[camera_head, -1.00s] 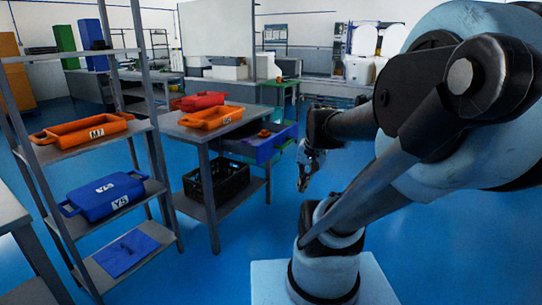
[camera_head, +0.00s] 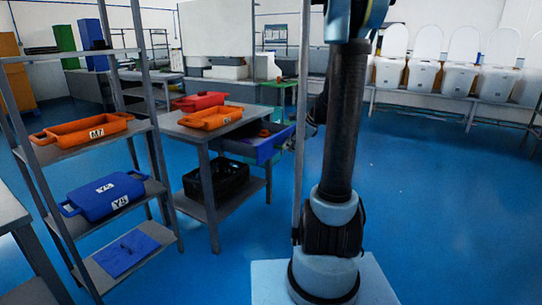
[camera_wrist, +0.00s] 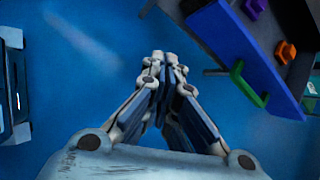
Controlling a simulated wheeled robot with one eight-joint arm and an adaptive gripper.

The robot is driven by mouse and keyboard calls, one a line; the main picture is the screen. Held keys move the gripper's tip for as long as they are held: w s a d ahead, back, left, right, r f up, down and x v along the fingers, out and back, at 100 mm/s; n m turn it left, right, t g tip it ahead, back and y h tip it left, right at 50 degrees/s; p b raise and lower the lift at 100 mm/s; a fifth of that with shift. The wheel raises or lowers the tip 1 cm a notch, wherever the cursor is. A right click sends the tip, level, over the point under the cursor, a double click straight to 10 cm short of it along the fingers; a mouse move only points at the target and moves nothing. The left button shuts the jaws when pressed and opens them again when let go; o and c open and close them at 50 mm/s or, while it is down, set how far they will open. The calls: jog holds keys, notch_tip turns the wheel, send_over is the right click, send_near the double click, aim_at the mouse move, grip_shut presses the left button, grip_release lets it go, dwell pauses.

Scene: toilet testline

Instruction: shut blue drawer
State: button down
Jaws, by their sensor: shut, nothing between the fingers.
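The blue drawer (camera_head: 266,148) is pulled out from the right end of the grey table in the head view. In the wrist view its blue front (camera_wrist: 222,45) shows at the upper right, with a green handle (camera_wrist: 247,86) on it. Inside lie a purple piece (camera_wrist: 254,8) and an orange piece (camera_wrist: 285,52). My gripper (camera_wrist: 165,58) is shut and empty, to the left of the drawer front in the wrist view and apart from it. In the head view my arm hides most of the gripper.
The grey table (camera_head: 205,135) bears an orange bin (camera_head: 211,118) and a red bin (camera_head: 198,101), with a black crate (camera_head: 217,180) below. A shelf on the left holds a closed blue bin (camera_head: 104,195). Several toilets stand at the back right. The blue floor at right is clear.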

aim_at(232, 142)
jog(key=w+d+f+m+t+y, duration=0.1)
jog(key=w+d+f+m, duration=0.15)
jog(key=w+m, duration=0.45)
jog(key=shift+n, duration=0.7)
jog(key=shift+w+a+f, duration=1.95)
jog(key=shift+w+a, duration=0.25)
jog(key=shift+a, duration=0.05)
jog(key=shift+w+a+f, duration=1.95)
jog(key=shift+w+a, duration=0.25)
jog(key=shift+a, duration=0.1)
jog(key=w+a, duration=0.4)
jog(key=a, duration=0.2)
jog(key=w+a, duration=0.5)
jog(key=a, duration=0.2)
jog(key=w+a, duration=0.5)
jog(key=a, duration=0.1)
jog(key=shift+w+a, duration=0.1)
jog(key=shift+a, duration=0.1)
jog(key=shift+w+a+r, duration=0.1)
jog(key=shift+w+a, duration=0.25)
jog(key=shift+a, duration=0.1)
jog(key=shift+a, duration=0.1)
